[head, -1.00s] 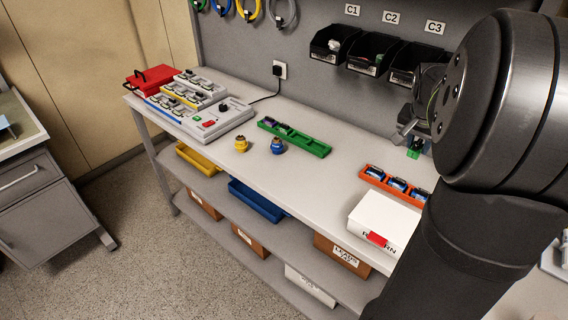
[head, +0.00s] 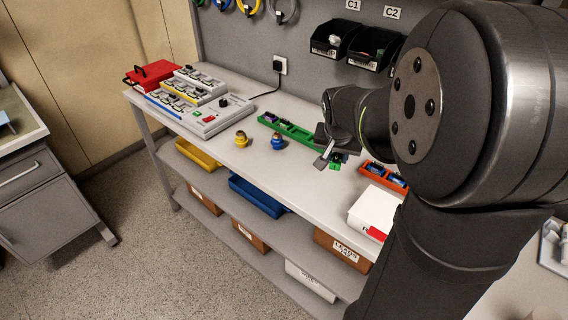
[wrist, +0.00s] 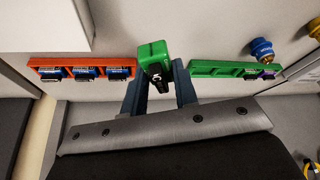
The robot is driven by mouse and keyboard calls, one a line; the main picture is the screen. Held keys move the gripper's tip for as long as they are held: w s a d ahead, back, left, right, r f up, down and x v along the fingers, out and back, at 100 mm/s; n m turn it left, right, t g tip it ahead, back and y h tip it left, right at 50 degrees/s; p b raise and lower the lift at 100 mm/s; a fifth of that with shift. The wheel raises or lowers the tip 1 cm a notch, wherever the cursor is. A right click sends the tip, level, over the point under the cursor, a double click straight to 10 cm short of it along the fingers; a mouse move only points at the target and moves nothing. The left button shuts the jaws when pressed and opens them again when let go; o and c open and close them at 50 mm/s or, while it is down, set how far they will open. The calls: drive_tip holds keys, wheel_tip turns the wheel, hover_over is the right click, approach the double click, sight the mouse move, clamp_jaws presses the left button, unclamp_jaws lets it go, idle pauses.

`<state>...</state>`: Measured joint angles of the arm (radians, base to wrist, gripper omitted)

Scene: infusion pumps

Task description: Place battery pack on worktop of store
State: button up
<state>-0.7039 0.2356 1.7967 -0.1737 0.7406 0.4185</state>
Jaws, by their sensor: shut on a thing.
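The battery pack, a green block with a dark end (wrist: 153,62), sits between the two fingers of my gripper (wrist: 158,84) in the wrist view. My gripper is shut on it. In the head view, my gripper (head: 328,157) is over the back part of the grey worktop (head: 310,180), between the green tray and the orange tray, with a bit of the green pack (head: 337,163) showing below it. I cannot tell whether the pack touches the worktop.
The green tray (head: 300,133) holds small dark items; the orange tray (head: 370,170) holds blue packs. A white box (head: 372,208) stands at the front right. Yellow (head: 241,139) and blue (head: 278,141) knobs stand left of centre. Black bins (head: 334,40) hang behind.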

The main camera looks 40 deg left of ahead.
hover_over(299, 177)
drive_tip(key=s, duration=0.1)
drive_tip(key=f, duration=0.6)
drive_tip(key=shift+s+d+f, duration=0.2)
drive_tip(key=shift+d, duration=0.1)
drive_tip(key=shift+f, duration=2)
drive_tip(key=o, duration=1)
drive_tip(key=shift+f, duration=0.15)
drive_tip(key=v, duration=1.1)
drive_tip(key=shift+r, duration=0.3)
drive_tip(key=shift+o, duration=1)
drive_tip(key=shift+s+r, duration=0.15)
drive_tip(key=shift+r, duration=0.1)
drive_tip(key=o, duration=0.4)
drive_tip(key=shift+r, duration=0.15)
drive_tip(key=shift+c, duration=0.2)
